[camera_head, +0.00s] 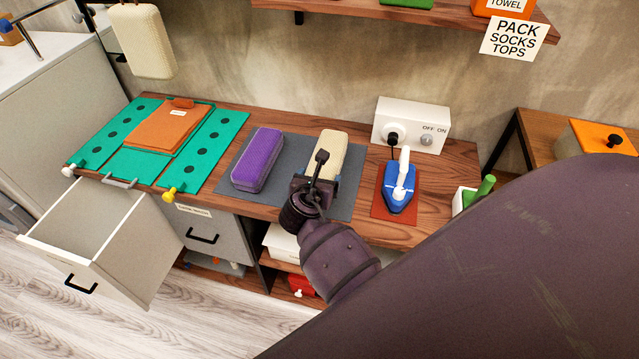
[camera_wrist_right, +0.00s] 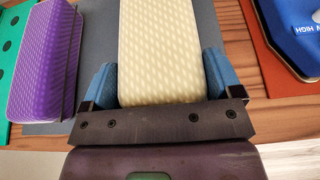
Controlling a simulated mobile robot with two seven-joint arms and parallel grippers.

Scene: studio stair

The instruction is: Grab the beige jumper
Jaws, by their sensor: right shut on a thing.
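The beige jumper (camera_head: 328,149) is a folded, cream, textured block on the grey mat (camera_head: 346,205), right of a purple folded garment (camera_head: 259,160). My right gripper (camera_head: 318,183) is at its near end. In the right wrist view the jumper (camera_wrist_right: 162,50) sits between the two blue fingers of my right gripper (camera_wrist_right: 163,90), one at each side. The gripper is shut on it. Its far end is cut off in the wrist view. I cannot tell whether it is clear of the mat. My left gripper is not in view.
A blue iron (camera_head: 400,195) stands on a red pad right of the mat. A white switch box (camera_head: 411,125) is behind it. A green folding board (camera_head: 215,142) with an orange garment (camera_head: 170,126) lies at left. An open drawer (camera_head: 100,235) juts out at front left. Another cream block (camera_head: 144,42) hangs above.

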